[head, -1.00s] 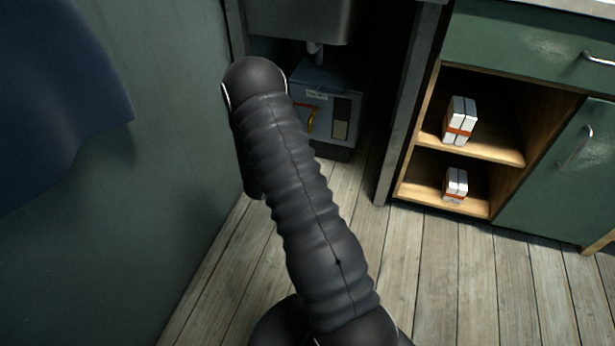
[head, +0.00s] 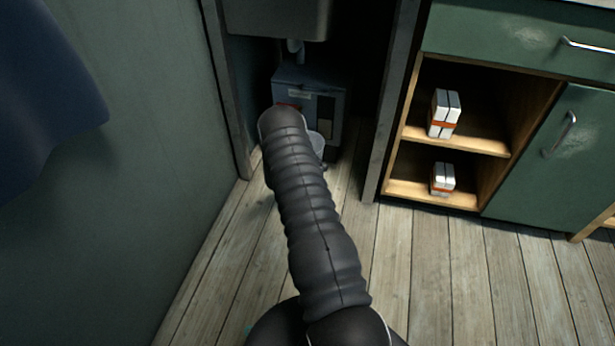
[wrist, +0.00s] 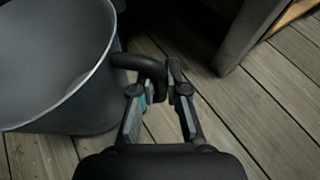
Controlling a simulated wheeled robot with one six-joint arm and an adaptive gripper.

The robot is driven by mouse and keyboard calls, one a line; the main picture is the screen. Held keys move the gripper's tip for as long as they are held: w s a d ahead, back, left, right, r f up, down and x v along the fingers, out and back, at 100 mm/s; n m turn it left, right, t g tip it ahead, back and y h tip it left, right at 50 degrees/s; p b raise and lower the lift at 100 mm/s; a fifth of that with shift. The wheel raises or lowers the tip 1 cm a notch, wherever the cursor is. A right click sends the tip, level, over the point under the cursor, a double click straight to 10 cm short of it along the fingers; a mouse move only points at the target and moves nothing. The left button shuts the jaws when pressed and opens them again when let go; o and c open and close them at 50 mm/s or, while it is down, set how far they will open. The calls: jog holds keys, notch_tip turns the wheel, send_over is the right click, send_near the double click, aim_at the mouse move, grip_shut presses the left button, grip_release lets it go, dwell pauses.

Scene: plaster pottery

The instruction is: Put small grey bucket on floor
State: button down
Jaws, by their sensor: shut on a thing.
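The small grey bucket (wrist: 60,60) fills the left of the wrist view, its open rim facing up. A dark curved handle or lug at its side runs between the fingertips of my gripper (wrist: 160,80), which is shut on it. The bucket looks upright, low over or on the wooden floor (wrist: 215,115); I cannot tell whether its base touches. In the head view only a small part of the bucket (head: 318,146) shows beside my arm, and my arm hides the gripper.
A grey box-like unit (head: 305,82) stands under the sink (head: 278,18). A dark post (head: 385,110) and an open shelf cabinet with white cartons (head: 445,113) are to the right. A green wall (head: 160,150) is on the left. Floor in front is clear.

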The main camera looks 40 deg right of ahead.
jog(key=w+a+f, duration=0.2)
jog(key=w+f, duration=0.2)
jog(key=f, duration=0.3)
jog(key=shift+w+b, duration=0.15)
jog(key=shift+b, duration=0.3)
jog(key=c, duration=1.2)
grip_release()
jog(key=shift+a, duration=0.1)
jog(key=shift+a+r, duration=0.1)
